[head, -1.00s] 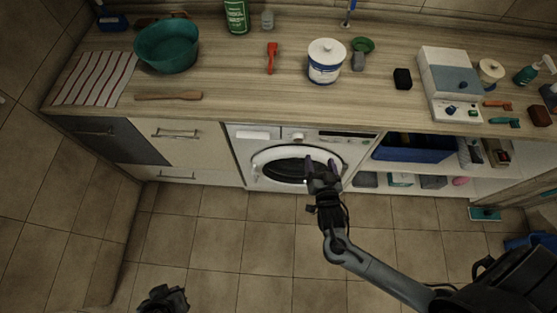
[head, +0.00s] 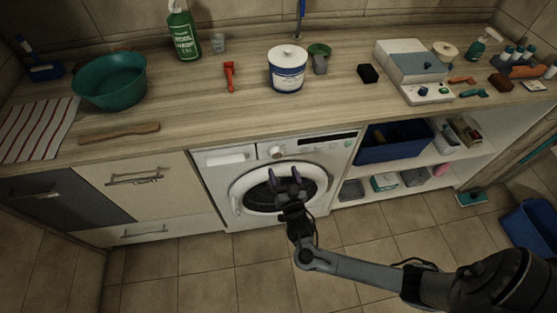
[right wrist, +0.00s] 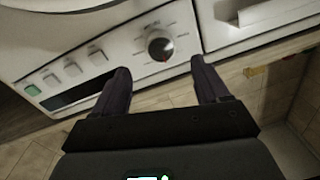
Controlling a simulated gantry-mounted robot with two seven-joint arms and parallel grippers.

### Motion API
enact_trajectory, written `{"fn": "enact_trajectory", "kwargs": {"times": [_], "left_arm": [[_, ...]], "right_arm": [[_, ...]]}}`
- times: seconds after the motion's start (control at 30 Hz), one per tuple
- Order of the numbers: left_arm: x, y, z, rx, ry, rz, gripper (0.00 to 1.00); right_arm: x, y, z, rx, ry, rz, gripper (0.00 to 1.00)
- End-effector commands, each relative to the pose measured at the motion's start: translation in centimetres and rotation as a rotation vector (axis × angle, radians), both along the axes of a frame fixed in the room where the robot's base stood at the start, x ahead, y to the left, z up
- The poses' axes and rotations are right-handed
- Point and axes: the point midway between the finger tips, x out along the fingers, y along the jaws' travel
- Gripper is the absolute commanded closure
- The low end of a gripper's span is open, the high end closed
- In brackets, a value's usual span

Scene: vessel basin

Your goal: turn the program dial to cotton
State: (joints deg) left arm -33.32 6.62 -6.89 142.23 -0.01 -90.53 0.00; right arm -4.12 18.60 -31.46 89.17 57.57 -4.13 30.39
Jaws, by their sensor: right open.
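The program dial (head: 277,152) is a small round knob on the front panel of the white washing machine (head: 208,178), under the counter. My right gripper (head: 284,174) is open and empty in front of the round door, below the dial in the head view. In the right wrist view its two fingers (right wrist: 160,68) stand apart, on either side of the dial's line, with the dial beyond the tips. My left gripper is not in view.
The panel also has a dark display (head: 325,141), a detergent drawer (head: 224,158) and several buttons (right wrist: 73,69). A wooden counter (head: 205,115) with several objects overhangs the machine. An open shelf with a blue bin (head: 395,150) stands at the right. The floor in front is clear.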

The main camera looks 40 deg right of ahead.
Motion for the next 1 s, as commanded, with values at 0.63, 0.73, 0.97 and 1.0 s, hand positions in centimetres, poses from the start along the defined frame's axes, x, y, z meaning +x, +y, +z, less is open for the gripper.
{"fn": "enact_trajectory", "kwargs": {"times": [0.63,0.73,0.97,1.0], "left_arm": [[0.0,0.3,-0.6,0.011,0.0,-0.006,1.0],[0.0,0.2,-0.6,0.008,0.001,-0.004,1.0],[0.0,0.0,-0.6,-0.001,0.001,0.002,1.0],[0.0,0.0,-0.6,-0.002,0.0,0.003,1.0]], "right_arm": [[5.9,-2.9,0.0,0.001,0.0,0.0,0.26],[5.9,-2.9,0.0,0.001,0.0,0.0,0.26],[5.9,-2.9,0.0,0.001,0.001,-0.001,0.41],[5.9,-2.9,0.0,0.001,0.001,-0.001,0.47]]}}
